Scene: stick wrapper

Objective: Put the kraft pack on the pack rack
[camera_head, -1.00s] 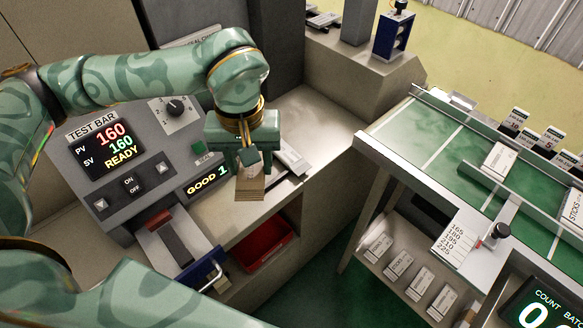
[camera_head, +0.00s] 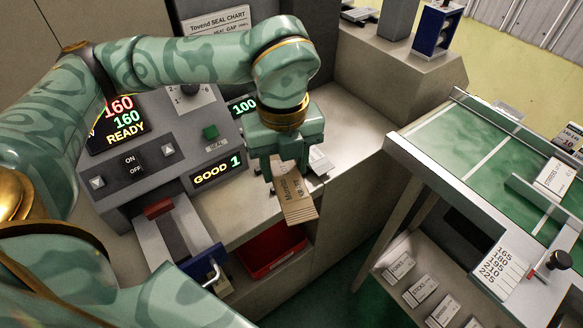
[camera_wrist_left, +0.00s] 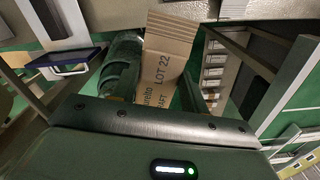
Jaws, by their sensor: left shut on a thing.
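The kraft pack (camera_head: 298,206) is brown with dark print and a ridged end. My left gripper (camera_head: 284,176) is shut on it and holds it tilted in front of the sealing machine's ledge. In the left wrist view the pack (camera_wrist_left: 165,62) stands out between the fingers, with "LOT 22" readable. Its gripped end is partly hidden by the gripper. I cannot tell for sure which part is the pack rack. My right gripper is not in view.
A red bin (camera_head: 272,250) sits below. A green-topped table (camera_head: 475,165) stands at right, with white labelled packs (camera_head: 422,290) on a lower shelf.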

